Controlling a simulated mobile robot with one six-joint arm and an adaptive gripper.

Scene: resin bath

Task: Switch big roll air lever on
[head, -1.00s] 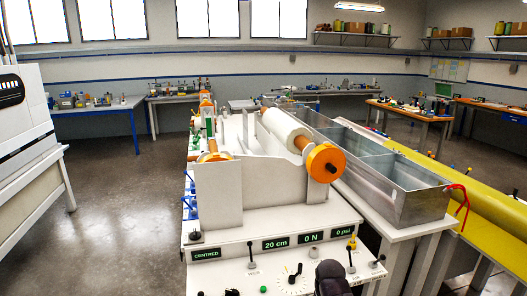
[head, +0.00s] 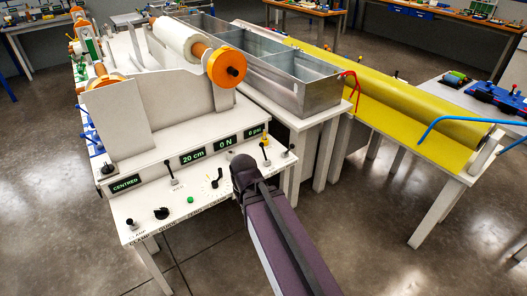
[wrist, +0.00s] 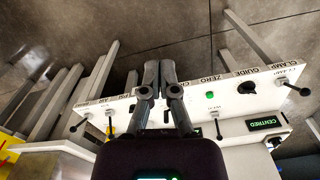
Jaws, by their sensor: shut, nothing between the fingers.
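The big roll is a large white roll (head: 175,38) with an orange end wheel (head: 226,67) on the white machine. At the right end of the control panel's front stand a yellow-based lever (head: 265,150) and a dark lever (head: 289,153); both also show at left in the wrist view, the yellow-based one (wrist: 110,129) and the dark one (wrist: 77,126). My gripper (wrist: 159,68) is shut and empty, over the panel beside these levers. In the head view my arm hides its fingertips.
The panel also carries a middle lever (head: 171,173), a green button (head: 190,200), a black guide knob (head: 161,213) and a clamp lever (head: 131,223). Displays include 0 N (head: 226,144). A metal bath (head: 300,85) and a yellow sheet table (head: 410,118) stand right. Floor is clear in front.

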